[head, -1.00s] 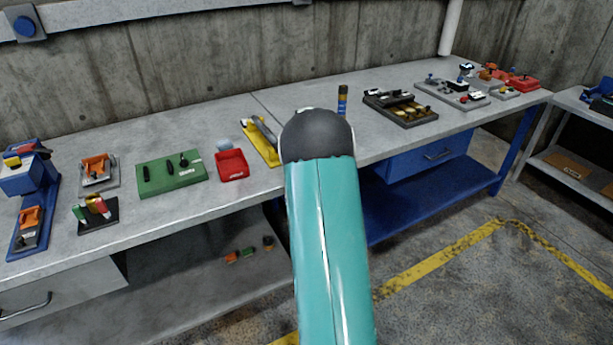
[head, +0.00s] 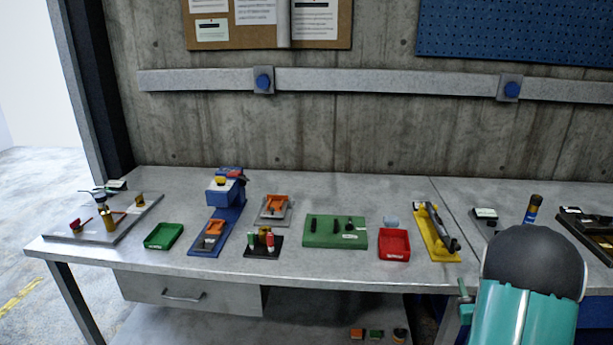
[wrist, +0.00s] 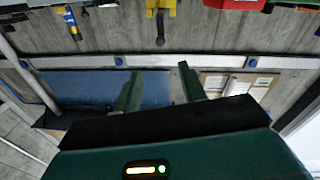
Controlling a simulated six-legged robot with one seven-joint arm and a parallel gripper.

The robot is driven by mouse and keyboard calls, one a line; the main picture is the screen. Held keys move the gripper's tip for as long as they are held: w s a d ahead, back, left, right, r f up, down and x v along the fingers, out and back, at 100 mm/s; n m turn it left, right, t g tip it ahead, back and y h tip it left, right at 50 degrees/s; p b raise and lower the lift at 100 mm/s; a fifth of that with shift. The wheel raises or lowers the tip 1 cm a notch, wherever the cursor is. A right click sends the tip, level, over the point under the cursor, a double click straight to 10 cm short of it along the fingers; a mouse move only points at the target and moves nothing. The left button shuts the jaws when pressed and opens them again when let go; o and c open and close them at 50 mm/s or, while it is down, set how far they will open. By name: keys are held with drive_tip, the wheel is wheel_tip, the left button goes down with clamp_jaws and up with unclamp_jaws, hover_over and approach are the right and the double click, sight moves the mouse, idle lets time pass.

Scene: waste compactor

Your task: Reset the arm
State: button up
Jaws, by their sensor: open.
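My gripper (wrist: 160,72) shows in the wrist view with its two green fingers apart and nothing between them. The wrist view is upside down, with the workbench at the top and the wall below. My teal arm with a dark rounded joint (head: 533,262) stands at the lower right of the head view, in front of the bench. A small teal part shows just left of it, and I cannot tell whether it is the gripper. The rest of the arm is out of the picture.
The grey workbench (head: 340,280) holds a green tray (head: 163,236), a blue fixture (head: 215,228), a green board (head: 335,232), a red tray (head: 394,244) and a yellow fixture (head: 437,235). A blue pegboard (head: 520,32) hangs on the wall. Open floor lies at the left.

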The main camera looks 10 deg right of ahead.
drive_tip(key=w+a+r+g, duration=0.3)
drive_tip(key=a+r, duration=0.5)
drive_tip(key=s+a+r+g+y, duration=0.25)
drive_tip(key=a+r, duration=0.25)
drive_tip(key=a, duration=0.7)
drive_tip(key=s+a+r+n+g+y, duration=0.1)
drive_tip(key=s+a+g, duration=0.5)
drive_tip(key=s+a, duration=1.3)
drive_tip(key=s+r+y, duration=0.1)
drive_tip(key=s+y, duration=0.1)
drive_tip(key=shift+s+a+r+n+y, duration=0.15)
drive_tip(key=shift+a+n+y, duration=0.15)
drive_tip(key=shift+n+y, duration=0.1)
